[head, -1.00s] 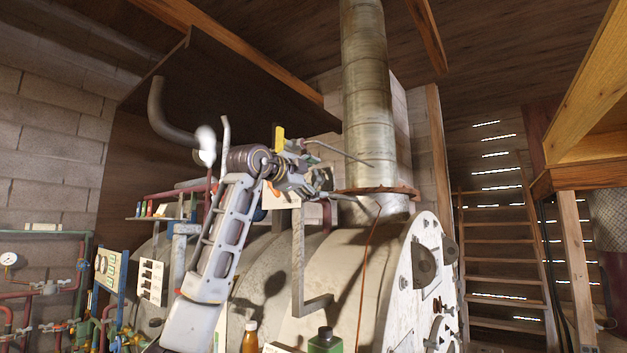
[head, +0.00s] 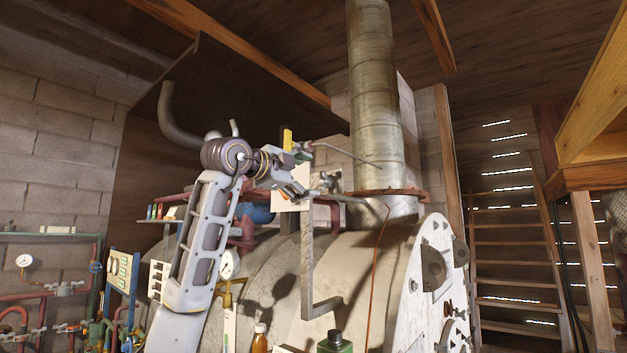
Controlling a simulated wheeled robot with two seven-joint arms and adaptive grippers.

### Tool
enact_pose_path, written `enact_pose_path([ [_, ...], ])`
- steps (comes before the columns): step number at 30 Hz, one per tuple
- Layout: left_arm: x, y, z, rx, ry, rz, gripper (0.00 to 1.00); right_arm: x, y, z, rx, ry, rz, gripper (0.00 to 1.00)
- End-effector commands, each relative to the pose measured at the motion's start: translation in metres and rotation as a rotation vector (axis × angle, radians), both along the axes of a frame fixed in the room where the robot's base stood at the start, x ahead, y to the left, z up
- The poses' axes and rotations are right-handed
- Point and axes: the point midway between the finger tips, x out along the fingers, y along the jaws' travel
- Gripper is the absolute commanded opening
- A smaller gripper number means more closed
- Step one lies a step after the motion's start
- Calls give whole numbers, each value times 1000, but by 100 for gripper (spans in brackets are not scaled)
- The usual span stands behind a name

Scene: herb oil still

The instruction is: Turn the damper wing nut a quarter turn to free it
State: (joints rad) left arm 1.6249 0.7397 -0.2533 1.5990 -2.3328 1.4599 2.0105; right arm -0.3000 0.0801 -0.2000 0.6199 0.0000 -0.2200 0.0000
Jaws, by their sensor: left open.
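My left gripper (head: 303,173) is raised beside the flue pipe (head: 376,110), above the pale still drum (head: 275,275). Its jaws are open and point right, with nothing seen held. A small grey metal piece, apparently the damper wing nut (head: 328,182), shows just right of the jaws, in front of a pale plate. It is too small to tell its angle, and I cannot tell whether the jaws touch it. My right gripper is not in view.
A grey bracket (head: 308,265) stands below the gripper, and a rusty flange (head: 385,193) rings the flue base. A dark hood (head: 230,90) hangs above. A ladder (head: 515,260) stands at the right.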

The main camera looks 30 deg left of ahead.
Motion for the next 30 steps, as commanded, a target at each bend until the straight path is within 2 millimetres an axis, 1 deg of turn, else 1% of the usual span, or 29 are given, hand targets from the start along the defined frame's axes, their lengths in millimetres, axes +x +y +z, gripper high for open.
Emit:
enact_pose_path([
  [1, -8, 1, 0, 1, -2, 1, 79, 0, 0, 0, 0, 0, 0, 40],
  [3, -17, 2, 0, 2, -2, 2, 79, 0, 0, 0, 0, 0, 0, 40],
  [6, -29, 2, 0, 1, -1, 0, 79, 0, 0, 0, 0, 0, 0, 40],
  [12, -42, 4, 0, 0, 0, 2, 79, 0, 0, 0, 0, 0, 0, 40],
  [30, -43, 4, 0, 0, 0, 1, 79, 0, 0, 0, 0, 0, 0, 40],
])
